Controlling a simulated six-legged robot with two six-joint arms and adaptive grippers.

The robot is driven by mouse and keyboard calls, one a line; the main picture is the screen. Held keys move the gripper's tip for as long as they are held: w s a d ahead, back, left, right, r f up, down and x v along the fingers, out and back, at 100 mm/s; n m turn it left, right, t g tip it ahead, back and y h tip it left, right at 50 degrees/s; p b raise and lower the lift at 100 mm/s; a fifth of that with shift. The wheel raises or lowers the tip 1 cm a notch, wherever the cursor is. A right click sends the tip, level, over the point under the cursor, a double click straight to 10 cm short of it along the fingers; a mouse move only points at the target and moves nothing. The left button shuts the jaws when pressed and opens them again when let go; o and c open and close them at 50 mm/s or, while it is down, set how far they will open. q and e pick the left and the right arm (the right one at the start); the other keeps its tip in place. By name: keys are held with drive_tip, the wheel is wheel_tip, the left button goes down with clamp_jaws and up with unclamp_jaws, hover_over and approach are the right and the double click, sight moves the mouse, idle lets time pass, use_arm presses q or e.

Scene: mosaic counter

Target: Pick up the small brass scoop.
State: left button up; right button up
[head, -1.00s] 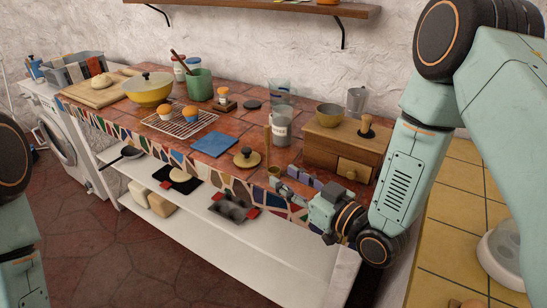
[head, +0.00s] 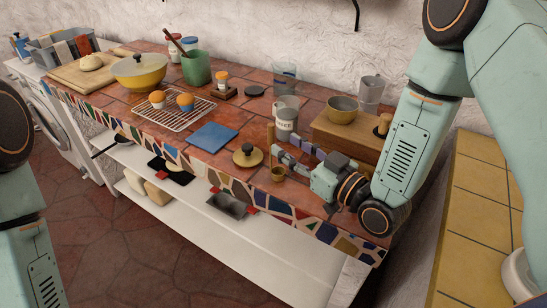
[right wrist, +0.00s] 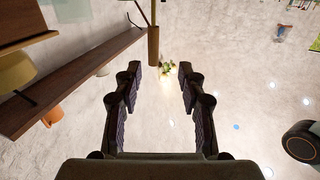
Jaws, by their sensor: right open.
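The small brass scoop (head: 277,174) is near the front edge of the tiled counter, with its cup low and its handle standing upright. My right gripper (head: 283,146) is open, with its fingertips close to the right of the handle and above the cup. I cannot tell from the head view whether they touch it. In the right wrist view the open fingers (right wrist: 160,77) have nothing between them. A brass-coloured rod (right wrist: 153,46), probably the scoop's handle, shows just beyond the fingertips. My left gripper is out of view.
A wooden drawer box (head: 345,133) with a bowl (head: 342,109) is behind my right gripper. A blue cloth (head: 212,136) lies farther left.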

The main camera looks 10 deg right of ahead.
sight(273, 133)
drive_tip(key=x, duration=0.4)
drive_tip(key=p+x, duration=0.1)
drive_tip(key=x, duration=0.1)
drive_tip(key=shift+w+r, duration=0.1)
drive_tip(key=shift+w, duration=0.4)
drive_tip(key=shift+w+d, duration=0.2)
drive_tip(key=shift+w, duration=0.3)
drive_tip(key=shift+s+a, duration=0.25)
drive_tip(key=shift+a, duration=0.05)
drive_tip(key=c, duration=0.3)
drive_tip(key=shift+w+d, duration=0.2)
drive_tip(key=shift+d, duration=0.05)
drive_tip(key=c, duration=0.5)
drive_tip(key=shift+a, duration=0.1)
clamp_jaws()
